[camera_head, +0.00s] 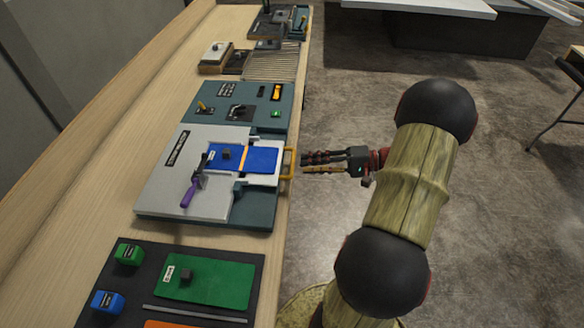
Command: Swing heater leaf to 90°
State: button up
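No readable label in the camera_head view tells me which part is the heater leaf. A grey and teal console unit (160,183) lies on the bench, with a blue panel (257,159) crossed by an orange stripe. A white plate lies at the panel's right, with a yellow handle (288,164) at the bench edge. A purple-handled lever (188,194) lies over the grey cover, left of the blue panel.
A green panel (215,279) with green and blue blocks (108,301) lies on a dark board at the front. A teal switch panel (262,98) and a ribbed board (272,62) lie farther back.

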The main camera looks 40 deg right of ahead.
aim_at(292, 165)
jog(key=b+x, duration=0.1)
jog(key=x, duration=0.5)
jog(key=shift+c, duration=1.2)
jog(key=c, duration=0.4)
grip_shut()
